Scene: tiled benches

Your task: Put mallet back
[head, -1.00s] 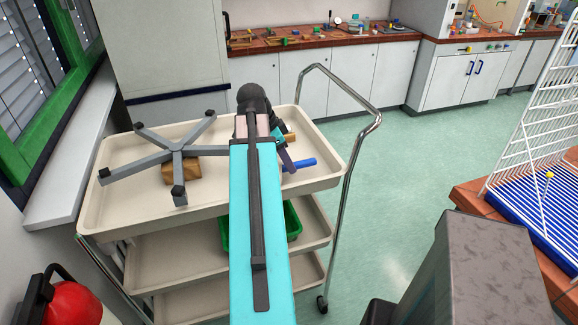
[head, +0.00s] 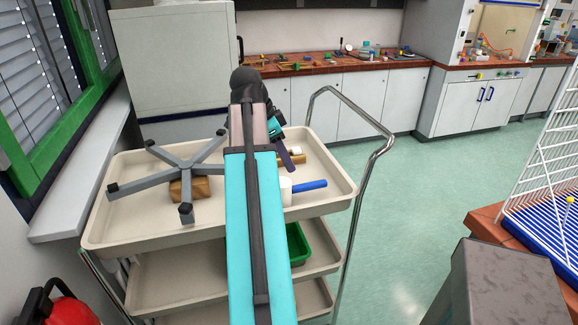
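A mallet with a blue handle (head: 310,186) and a pale head (head: 286,190) lies on the top tray of the trolley (head: 125,235), right of my arm. My arm covers part of the head's left side. My gripper (head: 284,156) is above the tray's far right part, beyond the mallet and apart from it in the picture. One dark purple finger shows; the rest is hidden behind my arm, so its opening cannot be told.
A tan cylinder (head: 297,159) lies near the gripper. A grey five-legged base (head: 186,174) and a brown block (head: 196,190) are on the tray's left. A green bin (head: 298,244) is on the shelf below. A white wire rack (head: 553,150) stands on the right bench.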

